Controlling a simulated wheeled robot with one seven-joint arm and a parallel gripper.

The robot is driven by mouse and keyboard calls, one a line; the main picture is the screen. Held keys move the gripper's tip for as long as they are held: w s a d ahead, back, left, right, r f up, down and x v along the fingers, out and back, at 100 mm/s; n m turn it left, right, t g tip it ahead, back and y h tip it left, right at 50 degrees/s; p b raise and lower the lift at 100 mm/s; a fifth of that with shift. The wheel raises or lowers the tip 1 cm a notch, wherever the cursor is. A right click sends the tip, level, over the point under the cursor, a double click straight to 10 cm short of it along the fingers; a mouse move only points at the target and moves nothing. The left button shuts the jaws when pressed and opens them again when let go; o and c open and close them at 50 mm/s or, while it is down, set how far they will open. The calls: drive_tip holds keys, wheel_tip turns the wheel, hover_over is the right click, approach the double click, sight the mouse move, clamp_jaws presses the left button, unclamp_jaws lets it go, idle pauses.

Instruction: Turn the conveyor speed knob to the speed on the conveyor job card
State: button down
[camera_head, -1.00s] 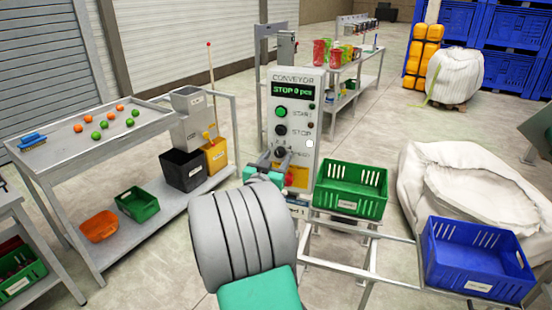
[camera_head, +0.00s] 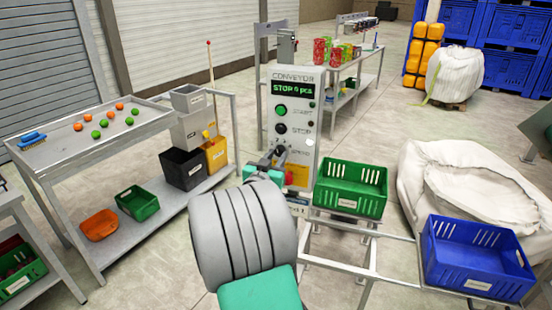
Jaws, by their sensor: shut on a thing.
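The conveyor control panel (camera_head: 310,130) is a light grey upright box in the middle of the head view. Its green display (camera_head: 293,89) reads "STOP" with a small count. Below are a green start button (camera_head: 281,110) and a dark stop button (camera_head: 280,129). The speed knob (camera_head: 280,150) is the dark round control lowest on the panel, beside the word "SPEED". My gripper (camera_head: 277,154) reaches up from below and is shut on the knob. The fingers cover most of it, so its pointer and the scale cannot be read. I cannot make out a job card.
A green crate (camera_head: 352,205) stands right of the panel on a metal frame, with a blue crate (camera_head: 477,272) farther right. A white bulk bag (camera_head: 420,185) lies at right.

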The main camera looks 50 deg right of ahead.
drive_tip(key=n+b, duration=0.2)
drive_tip(key=n, duration=0.1)
drive_tip(key=shift+f+n, duration=0.1)
drive_tip(key=shift+n, duration=0.2)
drive_tip(key=shift+s+n+b, duration=0.1)
drive_tip(key=shift+n+b, duration=0.35)
drive_tip(key=shift+n, duration=1.65)
drive_tip(key=c, duration=1.1)
unclamp_jaws()
